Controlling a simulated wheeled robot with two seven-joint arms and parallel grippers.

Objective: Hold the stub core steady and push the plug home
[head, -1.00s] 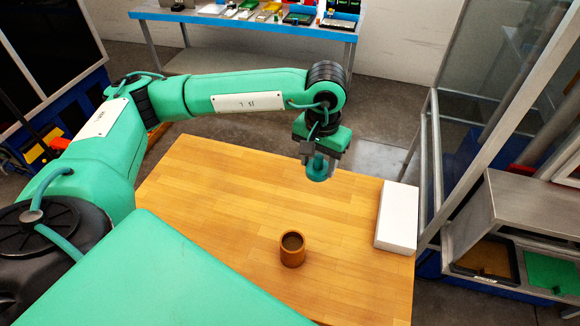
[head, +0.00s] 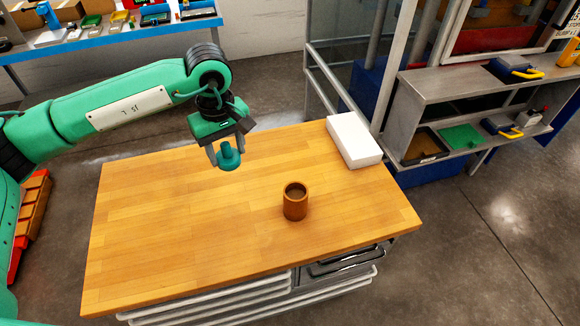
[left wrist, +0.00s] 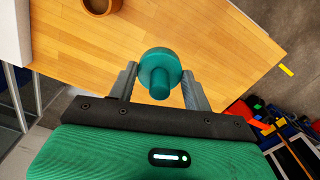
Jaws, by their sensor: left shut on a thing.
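The stub core (head: 295,203) is a brown, hollow cylinder standing upright on the wooden table, its dark opening facing up. It also shows in the left wrist view (left wrist: 98,7), cut off by the top edge. The teal plug (head: 229,157) has a wide round end and a narrower stem. My left gripper (head: 227,152) is shut on the plug and holds it above the table, to the left of and behind the core, apart from it. In the left wrist view the plug (left wrist: 160,68) sits between the two grey fingers. My right gripper is not in view.
The wooden table top (head: 170,220) is mostly clear. A white block (head: 354,141) lies at its back right corner. A grey shelf unit (head: 440,90) with trays stands beyond the right side. A blue bench (head: 120,38) with parts stands at the back.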

